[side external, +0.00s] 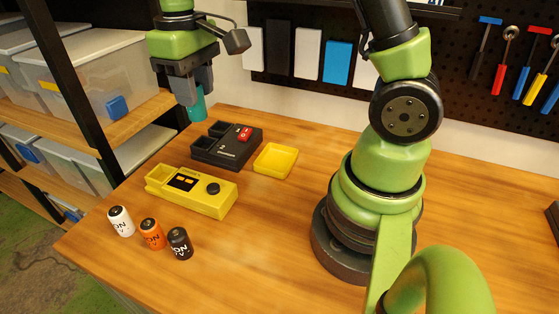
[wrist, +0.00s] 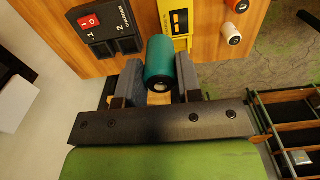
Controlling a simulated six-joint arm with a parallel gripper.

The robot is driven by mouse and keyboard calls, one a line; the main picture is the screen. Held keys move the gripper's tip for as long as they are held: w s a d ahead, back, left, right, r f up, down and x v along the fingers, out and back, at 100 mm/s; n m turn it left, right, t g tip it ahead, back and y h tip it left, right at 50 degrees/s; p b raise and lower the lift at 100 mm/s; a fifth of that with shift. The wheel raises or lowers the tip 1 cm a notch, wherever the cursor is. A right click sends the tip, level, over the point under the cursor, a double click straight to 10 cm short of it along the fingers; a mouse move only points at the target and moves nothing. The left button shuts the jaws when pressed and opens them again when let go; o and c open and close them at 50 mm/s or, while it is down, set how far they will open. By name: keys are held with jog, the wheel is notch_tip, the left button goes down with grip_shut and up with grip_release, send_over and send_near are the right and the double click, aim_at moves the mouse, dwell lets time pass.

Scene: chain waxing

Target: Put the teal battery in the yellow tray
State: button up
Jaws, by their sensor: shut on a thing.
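The teal battery (wrist: 161,60) is held between the two fingers of my gripper (wrist: 160,85), which is shut on it. In the side external view my gripper (side external: 190,88) is raised above the table's back left edge, and part of the teal battery (side external: 197,106) shows below the fingers. The yellow tray (side external: 276,161) is a small, shallow square tray on the table, to the right of and below my gripper in that view. It looks empty. The tray does not show in the wrist view.
A black charger (side external: 227,150) with a red switch stands just left of the tray. A yellow device (side external: 205,196) lies in front of it. A shelf with bins (side external: 100,80) is at the left.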

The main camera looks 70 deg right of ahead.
jog(key=s+d+f+m, duration=0.1)
jog(key=s+d+f, duration=0.3)
jog(key=d, duration=0.2)
jog(key=s+d+f+m, duration=0.1)
jog(key=s+d+f, duration=0.3)
jog(key=d, duration=0.3)
jog(key=shift+m, duration=0.3)
jog(key=shift+s+d+f, duration=0.1)
jog(key=shift+s+f, duration=0.05)
jog(key=shift+f, duration=2.25)
jog(key=shift+s+f, duration=0.15)
jog(key=shift+f, duration=2.25)
jog(key=o, duration=1)
jog(key=shift+f, duration=0.1)
